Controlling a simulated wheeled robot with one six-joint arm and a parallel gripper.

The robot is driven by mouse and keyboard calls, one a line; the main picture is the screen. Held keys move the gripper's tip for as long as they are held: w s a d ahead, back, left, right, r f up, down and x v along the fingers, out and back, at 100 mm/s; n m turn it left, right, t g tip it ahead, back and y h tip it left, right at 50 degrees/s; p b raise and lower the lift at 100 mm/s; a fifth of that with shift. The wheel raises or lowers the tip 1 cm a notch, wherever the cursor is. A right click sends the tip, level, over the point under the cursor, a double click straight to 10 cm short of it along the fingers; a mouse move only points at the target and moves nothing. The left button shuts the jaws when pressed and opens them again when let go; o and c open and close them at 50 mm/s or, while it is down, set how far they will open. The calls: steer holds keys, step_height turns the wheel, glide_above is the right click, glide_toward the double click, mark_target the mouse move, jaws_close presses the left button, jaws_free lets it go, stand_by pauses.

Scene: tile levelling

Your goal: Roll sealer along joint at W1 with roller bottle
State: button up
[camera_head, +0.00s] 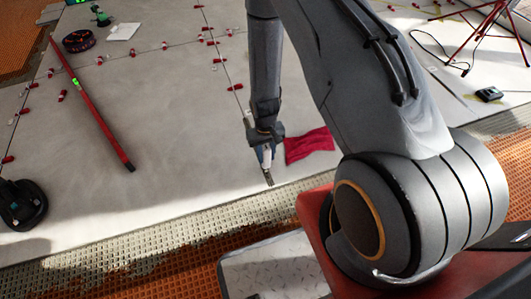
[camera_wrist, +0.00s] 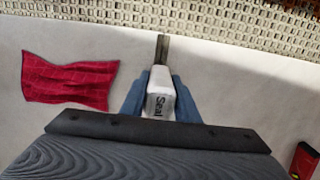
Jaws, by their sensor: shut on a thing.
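My gripper (camera_head: 265,153) is shut on a white roller bottle (camera_wrist: 160,104) with "Seal" in dark letters. In the wrist view, the blue fingers of my gripper (camera_wrist: 160,80) press on both sides of the bottle. A narrow dark grey tip (camera_wrist: 163,48) sticks out beyond the bottle; in the head view it points down at the pale tile near its front edge. I cannot tell whether it touches the surface. A joint (camera_head: 221,62) runs between the large tiles from the back toward my gripper; its near part is hidden behind my arm. No W1 label is readable.
A crumpled red cloth (camera_head: 309,145) lies just right of my gripper and shows in the wrist view (camera_wrist: 68,84). Red clips (camera_head: 236,87) line the joints. A long red level (camera_head: 92,108) lies at the left. Notched mortar (camera_head: 130,245) borders the tile's front edge.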

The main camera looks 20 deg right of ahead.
steer(key=shift+s, duration=0.45)
steer(key=shift+s+p, duration=0.75)
steer(key=shift+s, duration=0.15)
steer(key=shift+r, duration=0.1)
step_height(320, 180, up, 8)
steer(key=p, duration=0.6)
